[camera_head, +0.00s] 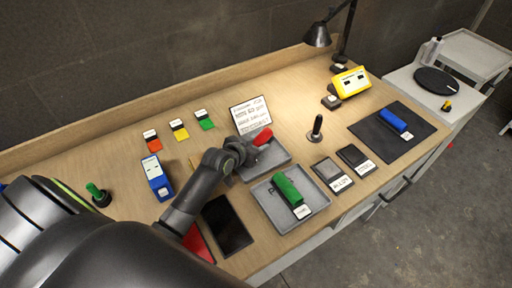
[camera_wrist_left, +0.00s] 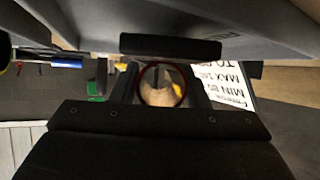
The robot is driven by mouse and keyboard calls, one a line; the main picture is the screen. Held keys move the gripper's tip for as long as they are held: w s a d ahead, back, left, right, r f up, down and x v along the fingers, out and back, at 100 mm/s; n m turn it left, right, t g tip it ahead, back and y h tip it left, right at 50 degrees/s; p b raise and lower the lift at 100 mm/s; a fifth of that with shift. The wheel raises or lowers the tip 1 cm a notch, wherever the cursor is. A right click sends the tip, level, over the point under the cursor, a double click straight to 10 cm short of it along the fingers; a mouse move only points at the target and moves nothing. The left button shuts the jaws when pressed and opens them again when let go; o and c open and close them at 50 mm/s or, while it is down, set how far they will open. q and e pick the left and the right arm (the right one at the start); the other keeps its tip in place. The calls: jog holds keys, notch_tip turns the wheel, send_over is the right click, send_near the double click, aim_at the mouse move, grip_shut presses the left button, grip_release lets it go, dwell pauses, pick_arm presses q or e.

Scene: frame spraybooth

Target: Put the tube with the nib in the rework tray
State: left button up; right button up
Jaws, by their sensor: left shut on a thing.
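My left gripper (camera_head: 250,148) is shut on the red tube (camera_head: 263,136), above a grey tray (camera_head: 283,158) behind the front one. In the left wrist view the tube shows end-on as a red ring (camera_wrist_left: 142,100) between the fingers (camera_wrist_left: 160,82). A small dark shape shows inside the ring; I cannot tell whether it is a nib. A green tube (camera_head: 287,189) lies in the front grey tray (camera_head: 268,212), beside a white label. A blue tube (camera_head: 393,120) lies on a dark mat (camera_head: 372,135). The tray lettering is too small to read. My right gripper is out of view.
A white text card (camera_head: 250,112) stands behind the trays. Two dark labelled boxes (camera_head: 331,172) and a black upright stand (camera_head: 316,128) are to the right. A blue device (camera_head: 157,178), a black tablet (camera_head: 228,224) and coloured cards (camera_head: 179,129) are to the left.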

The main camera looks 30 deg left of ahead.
pick_arm(q)
jog(key=shift+f, duration=1)
jog(key=o, duration=0.8)
jog(key=shift+c, duration=0.2)
jog(key=o, duration=0.3)
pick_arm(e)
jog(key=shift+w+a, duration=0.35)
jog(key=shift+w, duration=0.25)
pick_arm(q)
jog(key=v, duration=1.1)
jog(key=shift+b, duration=0.35)
jog(key=shift+s+r, duration=0.3)
jog(key=shift+s, duration=0.25)
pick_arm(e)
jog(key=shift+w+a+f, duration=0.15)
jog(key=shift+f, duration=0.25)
